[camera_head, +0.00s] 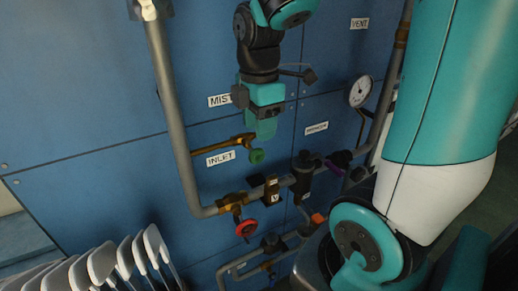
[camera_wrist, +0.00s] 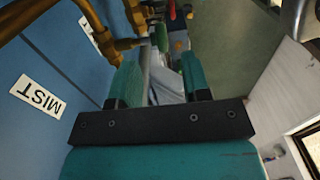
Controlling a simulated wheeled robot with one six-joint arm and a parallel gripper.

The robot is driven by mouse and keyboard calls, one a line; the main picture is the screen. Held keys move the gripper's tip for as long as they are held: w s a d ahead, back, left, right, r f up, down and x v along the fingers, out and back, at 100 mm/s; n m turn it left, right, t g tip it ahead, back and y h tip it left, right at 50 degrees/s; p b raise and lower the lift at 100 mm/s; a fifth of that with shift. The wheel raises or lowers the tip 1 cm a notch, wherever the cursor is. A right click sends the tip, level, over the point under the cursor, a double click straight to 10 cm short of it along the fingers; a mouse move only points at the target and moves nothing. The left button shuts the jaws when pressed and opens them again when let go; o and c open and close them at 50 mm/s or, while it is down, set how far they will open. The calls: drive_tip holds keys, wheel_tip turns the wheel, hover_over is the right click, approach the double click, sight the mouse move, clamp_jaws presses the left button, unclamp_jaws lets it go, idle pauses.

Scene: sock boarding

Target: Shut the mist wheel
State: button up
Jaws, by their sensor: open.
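The MIST label (camera_head: 220,99) is on the blue wall, and it shows rotated in the wrist view (camera_wrist: 38,96). Below it, a brass branch (camera_head: 222,146) ends in a small green wheel (camera_head: 257,156). In the wrist view the green wheel (camera_wrist: 161,37) appears nearly edge-on, beyond my fingertips. My gripper (camera_head: 266,131) hangs just above the green wheel in the head view. In the wrist view my gripper (camera_wrist: 160,68) has its two teal fingers apart, with nothing between them. I see no contact with the wheel, and its turn position cannot be told.
The INLET label (camera_head: 220,158) and a red wheel (camera_head: 246,228) are lower down. Grey pipe (camera_head: 172,100) runs down the left and across below. Several white boards (camera_head: 102,262) stand bottom left.

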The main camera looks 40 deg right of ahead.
sight(259, 148)
wheel_tip(259, 148, down, 7)
idle(0.3)
clamp_jaws()
